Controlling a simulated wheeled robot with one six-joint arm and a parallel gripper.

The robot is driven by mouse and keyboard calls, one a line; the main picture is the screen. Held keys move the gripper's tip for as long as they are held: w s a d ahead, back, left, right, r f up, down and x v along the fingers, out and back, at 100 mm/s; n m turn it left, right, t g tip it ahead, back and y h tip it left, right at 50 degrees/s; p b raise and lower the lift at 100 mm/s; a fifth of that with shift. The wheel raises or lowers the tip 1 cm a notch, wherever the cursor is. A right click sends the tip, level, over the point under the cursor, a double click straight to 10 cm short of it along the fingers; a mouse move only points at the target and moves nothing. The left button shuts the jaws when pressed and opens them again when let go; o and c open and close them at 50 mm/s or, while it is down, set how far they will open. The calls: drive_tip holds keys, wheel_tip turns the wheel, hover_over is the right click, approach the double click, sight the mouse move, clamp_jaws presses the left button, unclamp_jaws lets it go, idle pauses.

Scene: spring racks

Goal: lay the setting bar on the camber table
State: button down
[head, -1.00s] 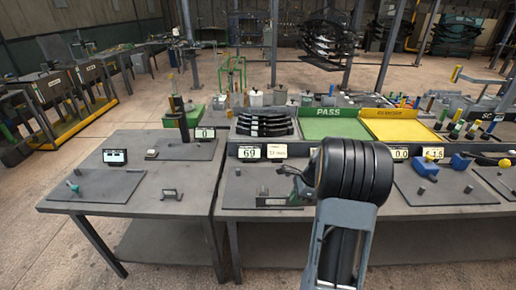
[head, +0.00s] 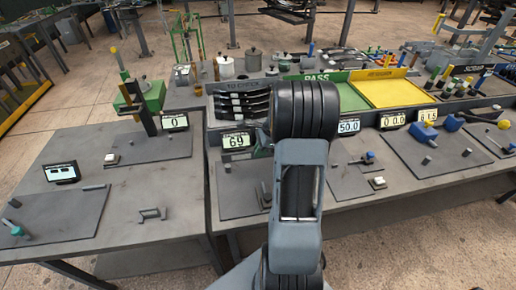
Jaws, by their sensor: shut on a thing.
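My arm fills the middle of the head view and hides my gripper's jaws and anything in them. Only a dark, partly greenish shape (head: 263,148) shows at the arm's left edge, and I cannot tell whether it is part of my wrist. I cannot make out the setting bar. A dark flat plate (head: 236,191) with a display reading 69 (head: 237,141) lies on the bench left of my arm. It may be the camber table, but no label confirms this. A small object at its right side is partly covered by my arm.
A small grey bracket (head: 152,214) stands on the left table (head: 120,235). A rack of dark leaf springs (head: 243,102) stands behind the plate. A green PASS tray (head: 346,97) and a yellow tray (head: 391,92) are to its right. A green-based post (head: 141,100) stands at left.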

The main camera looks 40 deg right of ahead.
drive_tip(key=shift+a+f+b, duration=0.15)
drive_tip(key=shift+f+b, duration=1.75)
drive_tip(key=shift+f, duration=0.15)
drive_tip(key=shift+f+b, duration=1)
drive_tip(key=shift+f, duration=0.9)
drive_tip(key=shift+p, duration=0.3)
drive_tip(key=shift+w+d, duration=0.3)
drive_tip(key=shift+w, duration=0.4)
drive_tip(key=shift+f, duration=0.25)
drive_tip(key=c, duration=0.7)
unclamp_jaws()
